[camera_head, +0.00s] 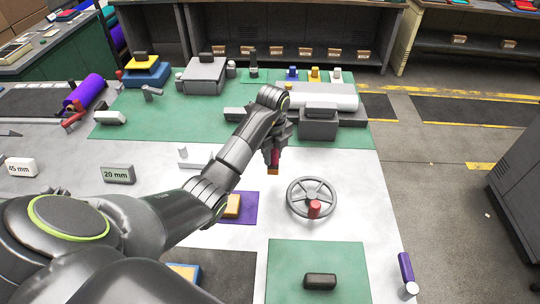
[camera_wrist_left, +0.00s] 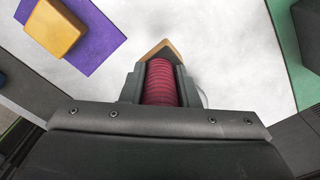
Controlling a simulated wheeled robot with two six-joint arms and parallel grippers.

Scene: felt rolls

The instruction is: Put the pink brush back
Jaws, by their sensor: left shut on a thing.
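My left gripper (camera_head: 273,152) reaches in over the white middle of the table, pointing down. It is shut on the pink brush (camera_head: 275,158), whose crimson ribbed body and tan end (camera_head: 273,171) show below the fingers. In the left wrist view the brush (camera_wrist_left: 161,85) sits between the two dark fingers, with a tan pointed end beyond it. It appears held above the white surface. At the back of the table, a blue brush-like piece (camera_head: 292,73), a yellow one (camera_head: 314,74) and a white one (camera_head: 336,75) stand in a row. My right gripper is out of view.
A grey handwheel with a red knob (camera_head: 313,209) lies right of the gripper. A grey block (camera_head: 319,124) and a pale roll (camera_head: 320,97) stand behind it. A yellow block on a purple mat (camera_head: 247,214) lies to the left. White table shows between them.

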